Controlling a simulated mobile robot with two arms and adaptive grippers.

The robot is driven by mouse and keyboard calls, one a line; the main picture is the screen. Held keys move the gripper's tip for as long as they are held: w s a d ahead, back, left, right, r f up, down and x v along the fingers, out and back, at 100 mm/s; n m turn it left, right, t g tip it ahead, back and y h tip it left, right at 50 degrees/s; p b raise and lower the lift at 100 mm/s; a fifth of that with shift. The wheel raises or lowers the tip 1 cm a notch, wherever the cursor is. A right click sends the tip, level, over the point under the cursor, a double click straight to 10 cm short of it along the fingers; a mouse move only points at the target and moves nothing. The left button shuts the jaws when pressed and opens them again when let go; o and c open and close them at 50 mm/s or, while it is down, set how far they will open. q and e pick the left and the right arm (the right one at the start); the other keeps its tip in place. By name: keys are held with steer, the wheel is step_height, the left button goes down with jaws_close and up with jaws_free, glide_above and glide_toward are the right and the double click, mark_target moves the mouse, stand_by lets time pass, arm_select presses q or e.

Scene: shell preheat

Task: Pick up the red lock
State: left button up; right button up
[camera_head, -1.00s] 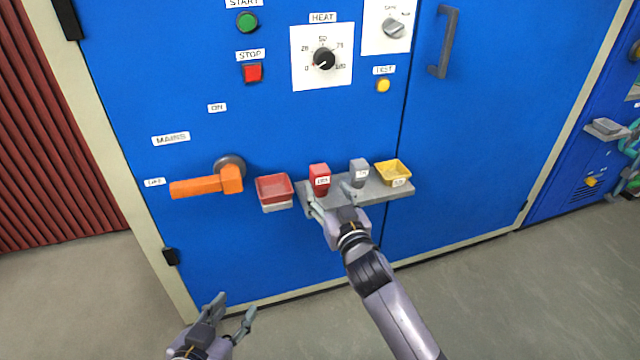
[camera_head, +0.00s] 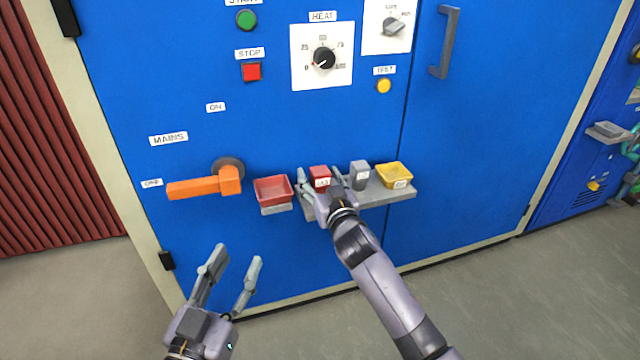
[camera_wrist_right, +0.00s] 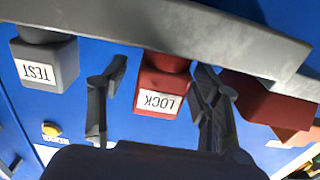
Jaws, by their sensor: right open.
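The red lock (camera_head: 320,174) stands on the grey shelf (camera_head: 372,196) on the blue cabinet front. It also shows in the right wrist view (camera_wrist_right: 163,84), with a white label reading LOCK. My right gripper (camera_head: 319,178) is open, with one finger on each side of the red lock. In the right wrist view the fingers (camera_wrist_right: 155,88) flank it, the one at right very close to it. I cannot tell whether that finger touches it. My left gripper (camera_head: 238,258) is open and empty, low in front of the cabinet.
A grey block labelled TEST (camera_wrist_right: 46,62) stands beside the lock. A yellow tray (camera_head: 394,174) is at the shelf's right end, and a red tray (camera_head: 273,190) hangs left of the shelf. An orange mains handle (camera_head: 200,187) sticks out further left.

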steer(key=c, duration=1.2)
steer(key=shift+c, duration=0.5)
steer(key=shift+r, duration=0.2)
